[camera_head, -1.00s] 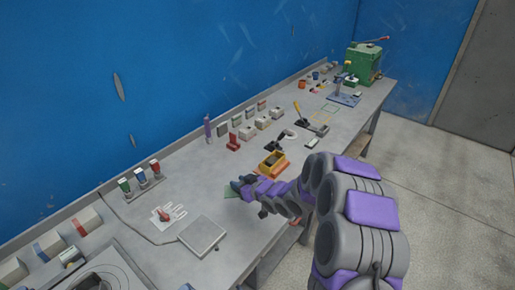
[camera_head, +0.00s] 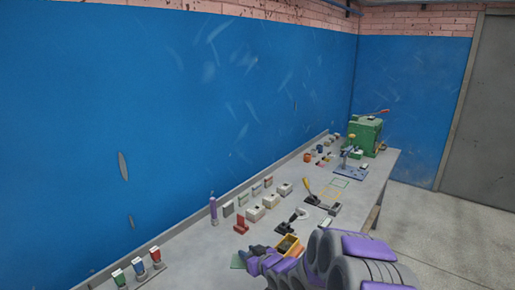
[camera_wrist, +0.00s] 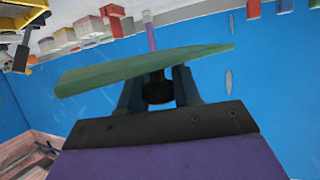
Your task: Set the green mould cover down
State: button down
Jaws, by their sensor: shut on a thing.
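The green mould cover (camera_wrist: 130,72) is a thin flat plate that spans the wrist view. My gripper (camera_wrist: 158,88) is shut on it, with the dark fingers on either side of a round black knob. In the head view only a small green edge of the cover (camera_head: 237,262) shows beside my gripper (camera_head: 250,257), over the bench's front part. The yellow mould box (camera_head: 290,242) stands just right of my gripper, partly hidden by my arm. I cannot tell whether the cover touches the bench.
The grey bench (camera_head: 222,240) runs along a blue wall. A red stand (camera_head: 240,223), a purple bottle (camera_head: 213,209) and several small blocks stand behind my gripper. A lever press (camera_head: 322,200) and a green machine (camera_head: 365,135) stand farther right.

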jog(key=s+d+r+m+t+h, duration=0.1)
jog(key=s+d+r+m+h, duration=0.1)
jog(key=d, duration=0.6)
jog(key=s+d+r+m+t+h, duration=0.1)
jog(key=d+m+h, duration=0.3)
jog(key=d, duration=0.4)
jog(key=shift+s+d+r+m+h, duration=0.35)
jog(key=shift+r+h, duration=0.1)
jog(key=shift+h, duration=0.25)
